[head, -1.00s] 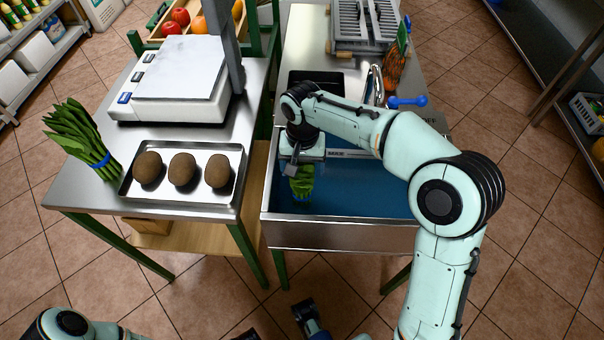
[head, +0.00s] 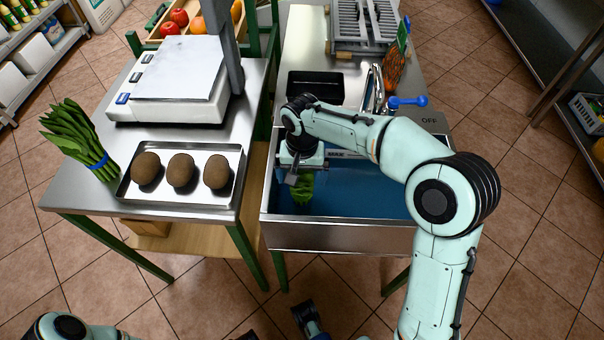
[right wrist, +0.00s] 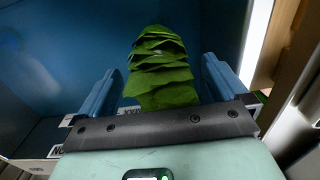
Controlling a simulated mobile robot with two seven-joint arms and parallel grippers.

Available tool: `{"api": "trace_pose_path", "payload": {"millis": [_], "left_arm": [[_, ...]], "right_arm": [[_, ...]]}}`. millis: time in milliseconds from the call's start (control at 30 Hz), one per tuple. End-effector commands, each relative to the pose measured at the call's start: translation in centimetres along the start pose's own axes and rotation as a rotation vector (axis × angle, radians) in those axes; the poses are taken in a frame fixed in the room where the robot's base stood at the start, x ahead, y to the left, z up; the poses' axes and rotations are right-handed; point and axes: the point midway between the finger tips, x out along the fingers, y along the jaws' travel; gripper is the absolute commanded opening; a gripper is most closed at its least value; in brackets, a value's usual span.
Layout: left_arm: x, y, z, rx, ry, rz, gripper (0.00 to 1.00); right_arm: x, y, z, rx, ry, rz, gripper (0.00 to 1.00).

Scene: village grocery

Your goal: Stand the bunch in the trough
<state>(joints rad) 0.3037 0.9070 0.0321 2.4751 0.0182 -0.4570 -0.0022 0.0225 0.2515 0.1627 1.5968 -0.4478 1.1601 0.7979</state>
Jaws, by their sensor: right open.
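One green leafy bunch (head: 303,188) is in the blue-floored steel trough (head: 340,236), under my right gripper (head: 300,178). In the right wrist view the bunch (right wrist: 163,75) shows leaf tips up between two blue fingers (right wrist: 160,68). The fingers are open, with a gap on each side of the leaves. The bunch's lower end is hidden.
A tray (head: 150,196) with three brown round items lies on the left table (head: 75,195), in front of a white scale (head: 165,108). The trough's right part is clear.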

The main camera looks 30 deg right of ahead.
Motion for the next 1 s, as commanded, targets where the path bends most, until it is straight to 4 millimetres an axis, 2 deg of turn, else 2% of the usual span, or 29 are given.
{"api": "trace_pose_path", "payload": {"millis": [200, 500, 700, 1000], "left_arm": [[-1.2, 0.4, 1.4, 0.003, -0.037, 0.001, 0.00], [-2.5, 0.6, 2.2, 0.002, -0.062, -0.003, 0.00], [-2.7, 0.6, 2.5, 0.001, -0.069, -0.005, 0.00], [-2.7, 0.6, 2.5, 0.001, -0.070, -0.006, 0.00]], "right_arm": [[-4.2, -0.1, -0.1, 0.000, 0.006, -0.004, 1.00], [-10.2, 0.0, 0.0, 0.000, 0.004, -0.003, 1.00], [-11.8, 0.0, 0.0, 0.000, 0.002, -0.001, 1.00], [-12.0, 0.0, 0.0, 0.000, 0.001, -0.001, 1.00]]}}
